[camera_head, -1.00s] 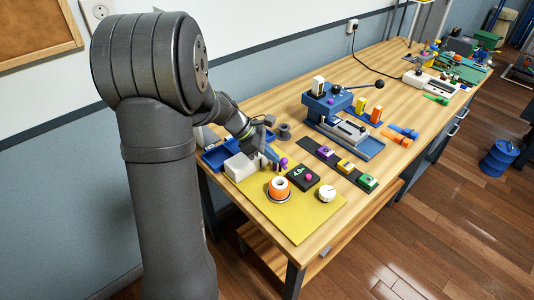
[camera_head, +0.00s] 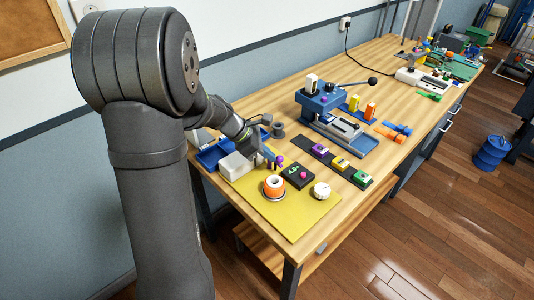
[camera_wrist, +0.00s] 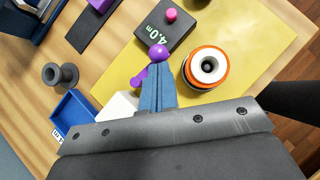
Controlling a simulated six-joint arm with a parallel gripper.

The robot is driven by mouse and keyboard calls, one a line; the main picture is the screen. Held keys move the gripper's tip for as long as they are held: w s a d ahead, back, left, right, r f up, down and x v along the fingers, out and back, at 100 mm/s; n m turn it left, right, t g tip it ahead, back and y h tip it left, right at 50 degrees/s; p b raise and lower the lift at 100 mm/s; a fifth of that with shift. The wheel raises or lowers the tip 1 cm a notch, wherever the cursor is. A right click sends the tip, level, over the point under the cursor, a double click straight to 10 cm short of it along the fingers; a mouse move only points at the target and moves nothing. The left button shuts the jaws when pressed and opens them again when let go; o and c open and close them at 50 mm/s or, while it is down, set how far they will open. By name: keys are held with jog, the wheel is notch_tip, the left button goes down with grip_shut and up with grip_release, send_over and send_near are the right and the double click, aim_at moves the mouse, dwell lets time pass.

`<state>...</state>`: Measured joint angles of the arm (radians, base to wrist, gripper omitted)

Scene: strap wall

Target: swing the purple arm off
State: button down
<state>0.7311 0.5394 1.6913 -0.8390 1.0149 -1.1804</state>
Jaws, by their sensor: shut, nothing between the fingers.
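The purple arm (camera_wrist: 139,78) shows in the wrist view as a short purple piece with a round purple ball (camera_wrist: 158,53) close by. The blue fingers of my gripper (camera_wrist: 158,75) are together and empty. Their tips lie right at the ball and beside the purple piece; I cannot tell whether they touch. The fingers hide part of the purple arm and its mount. In the head view the purple ball (camera_head: 280,160) shows just right of my gripper (camera_head: 271,158), above the yellow mat.
A white block (camera_head: 236,166) and a blue tray (camera_head: 212,154) stand left of my gripper. An orange-and-white roll (camera_head: 274,187), a black "4.0m" box (camera_head: 298,176) with a pink button and a white dial (camera_head: 321,191) stand close on the yellow mat (camera_head: 290,223).

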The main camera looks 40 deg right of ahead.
jog(key=d+n+t, duration=0.1)
jog(key=n, duration=0.1)
jog(key=s+n+t+h, duration=0.1)
jog(key=n+t, duration=0.1)
jog(key=n, duration=0.1)
jog(key=d+n+t, duration=0.1)
jog(key=n+t, duration=0.1)
jog(key=n, duration=0.1)
jog(key=shift+s+d+h, duration=0.3)
jog(key=shift+s+d, duration=0.05)
jog(key=shift+d, duration=0.5)
jog(key=shift+w+d+n+t, duration=0.25)
jog(key=shift+d+n+t, duration=0.35)
jog(key=shift+d+n, duration=0.2)
jog(key=shift+w, duration=0.2)
jog(key=shift+w+a, duration=0.4)
jog(key=shift+w, duration=0.15)
